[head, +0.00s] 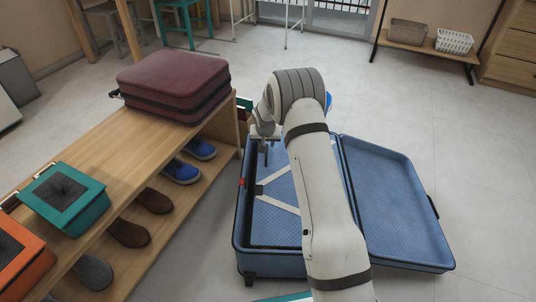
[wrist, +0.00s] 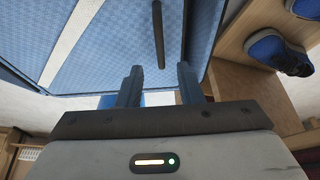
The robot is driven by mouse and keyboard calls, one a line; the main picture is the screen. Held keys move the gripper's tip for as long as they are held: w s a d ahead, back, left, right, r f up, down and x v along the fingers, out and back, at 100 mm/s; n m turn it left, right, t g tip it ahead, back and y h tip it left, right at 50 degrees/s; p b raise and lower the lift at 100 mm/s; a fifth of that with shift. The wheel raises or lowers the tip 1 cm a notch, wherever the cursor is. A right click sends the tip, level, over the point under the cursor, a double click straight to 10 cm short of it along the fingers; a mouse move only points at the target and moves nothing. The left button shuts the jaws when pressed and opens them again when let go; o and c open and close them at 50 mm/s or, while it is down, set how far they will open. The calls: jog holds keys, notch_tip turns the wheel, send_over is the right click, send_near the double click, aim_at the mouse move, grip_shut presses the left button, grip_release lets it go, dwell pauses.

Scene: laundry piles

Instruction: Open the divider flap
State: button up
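The open blue suitcase (head: 405,205) lies on the floor, its lid half spread to the right. A blue panel with pale crossing straps (head: 277,185) shows in its left half; I cannot tell surely whether this is the divider flap. My arm hides much of that half. My gripper (head: 267,150) is over the far left part of the suitcase. In the wrist view my gripper (wrist: 158,85) is open, with nothing between its fingers. A dark bar (wrist: 158,35) lies beyond the fingertips against the blue panel (wrist: 115,50), apart from them in the picture.
A wooden shelf bench (head: 120,150) stands close left of the suitcase, with shoes (head: 182,170) below. A maroon case (head: 175,85) and a teal box (head: 65,195) sit on top. Free floor (head: 480,200) lies right of the suitcase.

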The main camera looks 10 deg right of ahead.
aim_at(267, 151)
jog(key=b+x, duration=0.2)
jog(key=x, duration=0.4)
jog(key=shift+w+d+f, duration=0.1)
jog(key=shift+f, duration=0.25)
jog(key=shift+c, duration=0.5)
grip_shut()
